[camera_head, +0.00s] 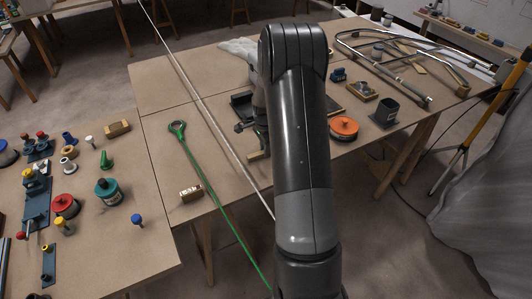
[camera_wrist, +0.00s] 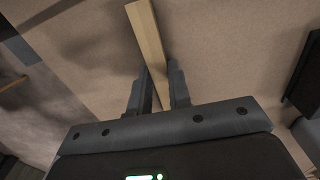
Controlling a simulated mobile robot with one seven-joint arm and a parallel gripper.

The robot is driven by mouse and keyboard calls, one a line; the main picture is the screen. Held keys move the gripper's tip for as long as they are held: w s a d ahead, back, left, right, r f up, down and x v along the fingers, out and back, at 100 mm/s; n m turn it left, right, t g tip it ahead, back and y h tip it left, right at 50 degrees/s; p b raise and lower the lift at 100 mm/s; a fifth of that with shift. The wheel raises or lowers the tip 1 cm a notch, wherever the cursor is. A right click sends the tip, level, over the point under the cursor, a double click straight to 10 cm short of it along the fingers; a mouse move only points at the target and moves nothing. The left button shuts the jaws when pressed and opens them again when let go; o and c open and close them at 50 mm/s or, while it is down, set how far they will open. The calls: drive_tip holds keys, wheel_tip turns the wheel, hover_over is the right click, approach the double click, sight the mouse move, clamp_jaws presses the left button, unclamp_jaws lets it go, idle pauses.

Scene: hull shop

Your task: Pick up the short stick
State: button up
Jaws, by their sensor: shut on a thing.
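The short stick (camera_wrist: 148,40) is a pale, square-edged wooden piece in the wrist view. It runs from the top edge down between the two fingers of my gripper (camera_wrist: 159,76). My gripper is shut on it, with one finger on each side. In the head view, my gripper (camera_head: 248,128) is partly hidden behind my arm, over the middle table. A small pale end of the stick (camera_head: 257,155) shows beside it, near the table's front edge. I cannot tell whether the stick touches the table.
A green ring-ended rod (camera_head: 178,130) and a long thin pale rod (camera_head: 205,110) lie left of my gripper. A small wooden block (camera_head: 191,193) is near the front edge. An orange disc (camera_head: 343,127) and a dark cup (camera_head: 384,112) stand right. Bent tubes lie far right.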

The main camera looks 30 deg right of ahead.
clamp_jaws()
drive_tip(key=shift+r, duration=0.1)
